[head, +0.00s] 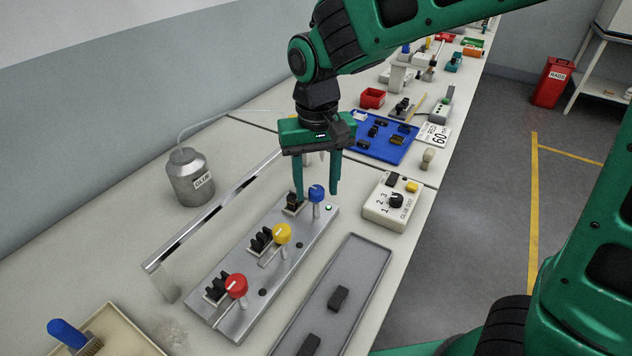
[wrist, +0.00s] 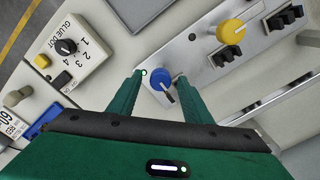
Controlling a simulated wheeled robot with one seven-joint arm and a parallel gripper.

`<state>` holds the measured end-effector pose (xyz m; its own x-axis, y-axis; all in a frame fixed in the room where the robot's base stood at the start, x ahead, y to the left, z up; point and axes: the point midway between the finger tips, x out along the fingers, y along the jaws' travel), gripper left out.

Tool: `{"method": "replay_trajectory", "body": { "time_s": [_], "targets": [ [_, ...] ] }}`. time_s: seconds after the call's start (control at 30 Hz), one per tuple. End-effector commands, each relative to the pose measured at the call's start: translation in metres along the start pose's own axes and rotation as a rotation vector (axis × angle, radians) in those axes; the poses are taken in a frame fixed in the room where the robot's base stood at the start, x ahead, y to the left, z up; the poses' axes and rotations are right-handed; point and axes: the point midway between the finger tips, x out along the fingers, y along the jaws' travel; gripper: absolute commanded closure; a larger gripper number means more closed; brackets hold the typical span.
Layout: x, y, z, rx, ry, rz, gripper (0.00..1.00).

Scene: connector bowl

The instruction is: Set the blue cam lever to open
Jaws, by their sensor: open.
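The blue cam lever (head: 317,193) is a blue round knob on a pale stem at the far end of a metal plate (head: 318,232). In the wrist view the blue knob (wrist: 161,78) shows between my fingertips, with a small pale arm beside it. My gripper (head: 318,196) is open and points down over that end of the plate, its fingers on either side of the knob. I cannot tell whether a finger touches it. A green light (head: 328,208) is lit beside the blue lever. In the wrist view my gripper (wrist: 160,76) is open too.
Yellow (head: 281,234) and red (head: 236,286) levers stand nearer on the same plate, beside black connectors. A metal rail (head: 215,210) runs along the left. A glue dot box (head: 393,206) stands right, and a grey tray (head: 372,262) with black parts lies in front.

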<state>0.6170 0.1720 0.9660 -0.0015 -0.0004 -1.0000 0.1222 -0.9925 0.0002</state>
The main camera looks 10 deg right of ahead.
Motion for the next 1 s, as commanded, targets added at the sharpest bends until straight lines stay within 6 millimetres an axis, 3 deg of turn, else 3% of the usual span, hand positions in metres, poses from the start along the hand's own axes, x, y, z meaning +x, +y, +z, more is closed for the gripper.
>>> {"method": "replay_trajectory", "body": {
  "time_s": [0.17, 0.37, 0.73, 1.0],
  "targets": [
    [0.0000, -0.0001, 0.0000, 0.000, 0.000, 0.000, 0.55],
    [-0.0002, -0.0002, 0.0000, 0.000, 0.000, 0.000, 0.96],
    [-0.0005, 0.0000, -0.0001, -0.045, 0.000, 0.000, 0.96],
    [-0.0007, 0.0008, -0.0004, -0.214, 0.001, 0.000, 0.96]
  ]
}}
